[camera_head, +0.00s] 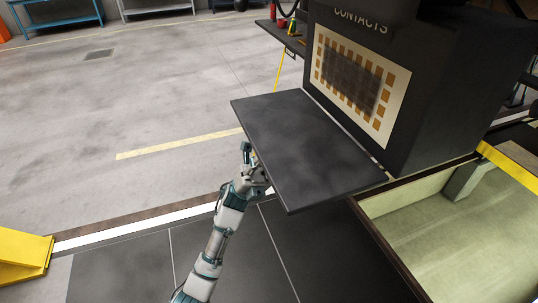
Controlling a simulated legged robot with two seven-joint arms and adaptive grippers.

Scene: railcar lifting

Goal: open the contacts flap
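The contacts flap (305,145) is a dark flat panel. It stands out from the front of the dark box (440,90), lowered to about level, with its hinge side along the box's lower edge. Behind it the box front shows a cream contact panel (397,98) with rows of orange squares and a dark smudged middle, under the word CONTACTS. My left gripper (252,160) is at the flap's outer left edge, partly hidden by it. I cannot tell whether its fingers are shut or touch the flap. My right gripper is not in view.
An open pale-walled pit or tray (470,235) lies at the lower right. A yellow block (25,258) stands at the lower left. Dark floor plates (335,262) lie below the flap. The grey floor (120,110) to the left is clear.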

